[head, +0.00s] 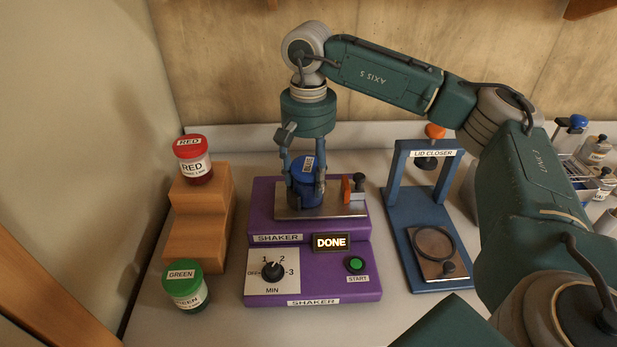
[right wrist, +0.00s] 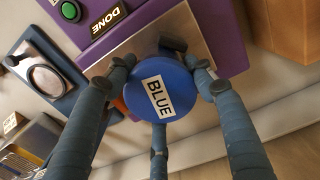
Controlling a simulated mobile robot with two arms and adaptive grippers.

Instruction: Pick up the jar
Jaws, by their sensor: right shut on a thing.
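A jar with a blue lid labelled BLUE (head: 304,170) stands upright at the plate of the purple shaker (head: 313,287). My right gripper (head: 303,182) comes down from above with its fingers shut around this jar. In the right wrist view the blue lid (right wrist: 160,88) sits between the fingers, which hide parts of the jar's side. I cannot tell whether the jar's base touches the plate. A red-lidded jar (head: 194,160) stands on wooden steps at the left. A green-lidded jar (head: 186,288) stands in front of the steps. My left gripper is not in view.
The shaker's display (head: 331,242) reads DONE; a green start button (head: 356,264) is below it. An orange clamp (head: 347,189) is right of the jar. The blue lid closer (head: 425,205) stands right of the shaker. Bottles (head: 596,152) stand at far right.

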